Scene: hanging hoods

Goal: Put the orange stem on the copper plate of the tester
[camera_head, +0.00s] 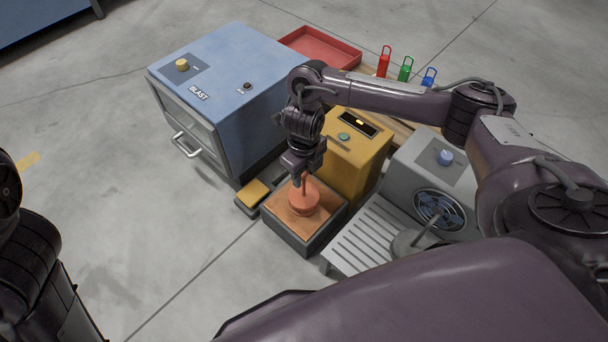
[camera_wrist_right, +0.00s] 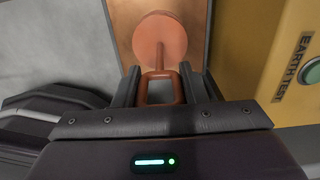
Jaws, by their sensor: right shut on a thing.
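The orange stem, a round disc (camera_head: 303,202) with a thin shaft and loop handle, is over the copper plate (camera_head: 324,213) of the tester. Its disc (camera_wrist_right: 160,38) faces the plate (camera_wrist_right: 125,30) in the right wrist view; I cannot tell whether it touches or hovers just above. My right gripper (camera_head: 304,172) points down and is shut on the loop handle, which sits between the fingers (camera_wrist_right: 158,85) in the wrist view. The yellow tester body (camera_head: 352,165), marked EARTH TEST in the wrist view, stands right behind the plate. My left gripper is out of view.
A blue BLAST cabinet (camera_head: 225,90) stands at the left, with a yellow pad (camera_head: 254,193) beside the plate. A grey fan unit (camera_head: 440,180) with a slatted tray (camera_head: 368,238) is at the right. A red tray (camera_head: 320,47) and red, green and blue stems (camera_head: 405,69) are behind.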

